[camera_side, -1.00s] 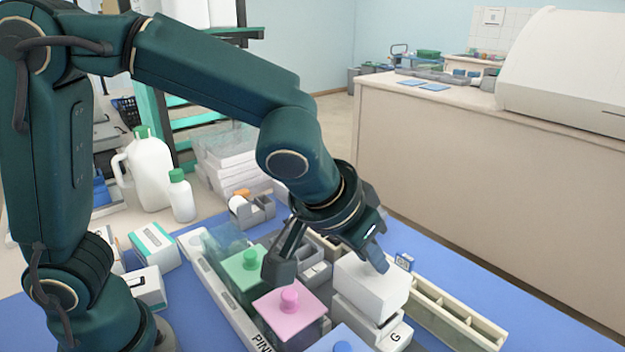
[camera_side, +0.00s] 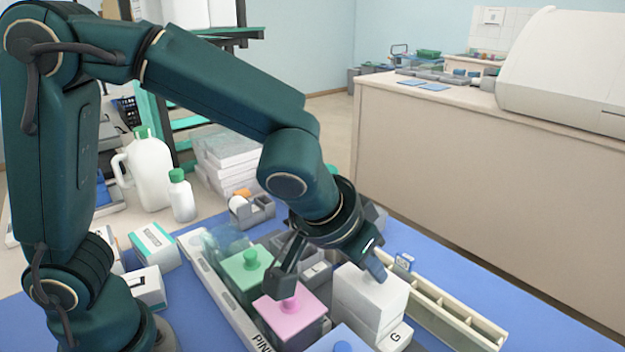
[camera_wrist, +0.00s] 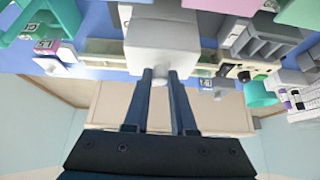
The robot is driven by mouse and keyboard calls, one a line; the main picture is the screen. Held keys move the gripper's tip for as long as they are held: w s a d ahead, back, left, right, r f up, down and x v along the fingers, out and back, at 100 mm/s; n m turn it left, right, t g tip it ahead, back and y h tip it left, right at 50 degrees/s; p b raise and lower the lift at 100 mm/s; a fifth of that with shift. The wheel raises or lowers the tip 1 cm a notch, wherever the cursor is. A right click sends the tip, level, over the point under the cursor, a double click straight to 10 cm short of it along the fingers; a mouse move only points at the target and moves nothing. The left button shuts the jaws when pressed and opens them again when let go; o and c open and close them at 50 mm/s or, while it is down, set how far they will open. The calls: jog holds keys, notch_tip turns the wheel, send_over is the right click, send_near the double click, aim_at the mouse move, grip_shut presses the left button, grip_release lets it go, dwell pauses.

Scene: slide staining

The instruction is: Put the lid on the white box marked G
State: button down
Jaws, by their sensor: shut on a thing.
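The white box marked G (camera_side: 396,338) stands at the front of the bench in the side view, its letter facing front right. The white lid (camera_side: 368,296) is a tall block directly over it, roughly lined up, with no clear gap between them. I cannot tell whether it is fully seated. My gripper (camera_wrist: 161,76) is shut on the lid's small pale knob, and the lid (camera_wrist: 161,38) fills the upper middle of the wrist view. In the side view my gripper (camera_side: 372,264) is at the lid's top; the knob is hidden there.
A jar with a pink lid (camera_side: 290,308) and one with a green lid (camera_side: 246,268) stand close on the left. A long beige divided tray (camera_side: 455,318) lies close on the right. Blue mat is clear beyond it.

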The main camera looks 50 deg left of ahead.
jog(key=shift+f, duration=0.2)
jog(key=c, duration=0.7)
grip_release()
jog(key=shift+o, duration=0.2)
jog(key=v, duration=0.5)
